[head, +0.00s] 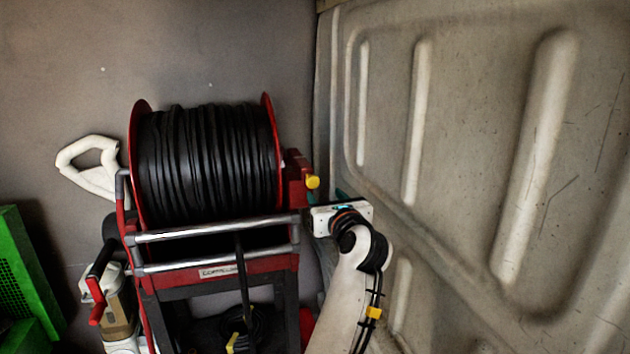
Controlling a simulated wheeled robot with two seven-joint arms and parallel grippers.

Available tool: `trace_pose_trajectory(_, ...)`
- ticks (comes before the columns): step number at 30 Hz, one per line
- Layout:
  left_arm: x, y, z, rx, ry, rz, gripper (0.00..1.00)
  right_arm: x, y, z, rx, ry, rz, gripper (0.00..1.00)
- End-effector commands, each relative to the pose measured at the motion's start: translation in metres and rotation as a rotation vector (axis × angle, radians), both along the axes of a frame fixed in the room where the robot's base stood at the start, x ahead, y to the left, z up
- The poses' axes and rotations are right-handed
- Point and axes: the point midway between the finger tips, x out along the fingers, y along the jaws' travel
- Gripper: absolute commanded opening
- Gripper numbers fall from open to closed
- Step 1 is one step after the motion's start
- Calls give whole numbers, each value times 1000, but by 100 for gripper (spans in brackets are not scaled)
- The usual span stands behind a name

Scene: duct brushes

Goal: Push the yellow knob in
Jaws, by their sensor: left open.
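The yellow knob (313,182) sticks out at the right side of the red bracket (297,180), beside the drum of black cable (208,158). My left gripper (339,199), white with teal at the fingers, is open just right of and slightly below the knob. It appears empty, and a small gap shows between it and the knob. Its fingers are small and partly hidden behind the gripper's own body. My right gripper is not in view.
The drum sits in a red and black frame with grey bars (215,229). A ribbed beige wall panel (470,150) stands close on the right of my arm. A green crate (22,275) and a white loop handle (90,165) are at the left.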

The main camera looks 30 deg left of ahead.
Motion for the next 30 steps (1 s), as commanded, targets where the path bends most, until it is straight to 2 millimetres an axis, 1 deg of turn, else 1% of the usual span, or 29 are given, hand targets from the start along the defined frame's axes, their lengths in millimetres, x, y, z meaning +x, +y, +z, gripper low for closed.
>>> trace_pose_trajectory(1, 7, 10, 4, 6, 4, 3, 51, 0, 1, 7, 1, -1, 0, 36)
trace_pose_trajectory(6, 30, 36, 4, 7, 4, 4, 51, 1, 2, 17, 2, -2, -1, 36)
trace_pose_trajectory(12, 49, 57, 2, 7, 3, 2, 51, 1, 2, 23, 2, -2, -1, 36)
trace_pose_trajectory(18, 56, 66, 1, 3, 1, 1, 51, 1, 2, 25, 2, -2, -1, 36)
trace_pose_trajectory(25, 56, 66, 0, 4, 0, 1, 51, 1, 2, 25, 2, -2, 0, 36)
trace_pose_trajectory(26, 56, 66, 0, 4, 0, 1, 50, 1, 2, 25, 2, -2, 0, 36)
trace_pose_trajectory(30, 56, 66, 0, 4, 0, 1, 27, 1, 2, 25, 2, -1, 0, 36)
